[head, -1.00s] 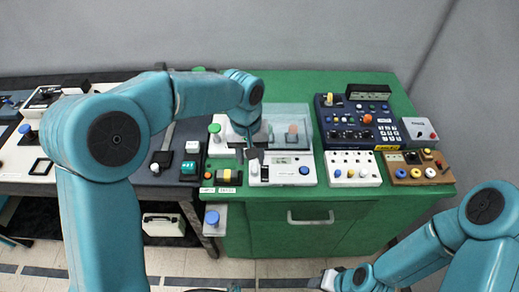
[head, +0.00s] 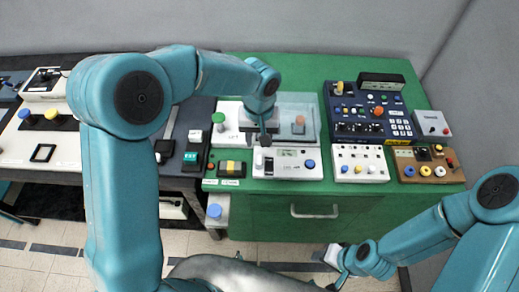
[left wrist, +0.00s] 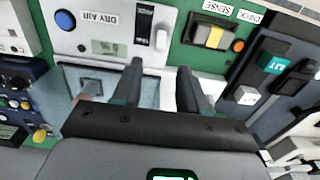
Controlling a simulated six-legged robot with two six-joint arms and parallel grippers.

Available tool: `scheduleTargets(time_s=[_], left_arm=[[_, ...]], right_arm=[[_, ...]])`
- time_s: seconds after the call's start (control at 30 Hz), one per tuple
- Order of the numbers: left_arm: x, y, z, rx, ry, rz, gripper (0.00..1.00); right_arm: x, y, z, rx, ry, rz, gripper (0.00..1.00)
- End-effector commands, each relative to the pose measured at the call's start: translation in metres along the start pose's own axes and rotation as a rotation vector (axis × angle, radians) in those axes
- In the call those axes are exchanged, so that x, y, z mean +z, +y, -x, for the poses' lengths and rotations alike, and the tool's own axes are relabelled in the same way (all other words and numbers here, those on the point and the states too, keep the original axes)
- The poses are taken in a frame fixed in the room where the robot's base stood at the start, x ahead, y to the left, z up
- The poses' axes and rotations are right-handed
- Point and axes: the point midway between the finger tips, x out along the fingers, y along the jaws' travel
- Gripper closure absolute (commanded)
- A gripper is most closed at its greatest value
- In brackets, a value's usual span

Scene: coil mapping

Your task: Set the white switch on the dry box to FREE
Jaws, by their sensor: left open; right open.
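The dry box is a white unit with a clear lid; its front panel (head: 290,172) carries a small display and a blue knob (head: 310,163). In the left wrist view the panel reads DRY AIR and has the blue knob (left wrist: 65,20), the display (left wrist: 108,47) and the white switch (left wrist: 162,40). The switch's position marks are too small to read. My left gripper (head: 265,138) is over the panel's left part; in the left wrist view its open, empty fingers (left wrist: 160,75) point toward the switch, apart from it. My right gripper (head: 335,268) is low in front of the cabinet, open and empty.
A box with a yellow-black control (head: 231,168) stands left of the panel. A white knob box (head: 360,165), a brown knob box (head: 428,165) and a dark blue console (head: 368,112) stand to the right.

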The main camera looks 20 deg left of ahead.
Motion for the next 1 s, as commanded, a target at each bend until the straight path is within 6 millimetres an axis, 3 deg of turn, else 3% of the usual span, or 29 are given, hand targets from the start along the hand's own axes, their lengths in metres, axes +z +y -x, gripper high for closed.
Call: scheduleTargets(time_s=[0.1, 0.3, 0.5, 0.73, 0.77, 0.8, 0.9, 1.0], left_arm=[[0.001, 0.000, -0.028, -0.002, -0.005, -0.001, 0.57], [-0.002, 0.001, -0.062, -0.001, -0.003, -0.001, 0.57], [-0.004, 0.001, -0.075, 0.000, 0.000, -0.002, 0.57], [-0.004, 0.001, -0.076, 0.001, 0.001, -0.001, 0.57], [-0.004, 0.001, -0.076, 0.001, 0.001, -0.001, 0.61], [-0.004, 0.001, -0.076, 0.001, 0.001, -0.001, 0.74], [-0.004, 0.001, -0.076, 0.001, 0.001, -0.001, 1.00], [-0.004, 0.001, -0.076, 0.001, 0.000, -0.001, 1.00]], right_arm=[[0.000, -0.002, 0.004, 0.000, 0.000, 0.000, 0.57], [0.000, -0.003, 0.008, 0.000, 0.000, 0.000, 0.57], [0.000, -0.003, 0.009, 0.000, 0.000, 0.000, 0.57], [0.000, -0.003, 0.009, 0.000, 0.000, 0.000, 0.57], [0.000, -0.003, 0.009, 0.000, 0.000, 0.000, 0.57], [0.000, -0.003, 0.009, 0.000, 0.000, 0.000, 0.57], [0.000, -0.003, 0.009, 0.000, 0.000, 0.000, 0.57], [0.000, -0.003, 0.009, 0.000, 0.000, 0.000, 0.57]])
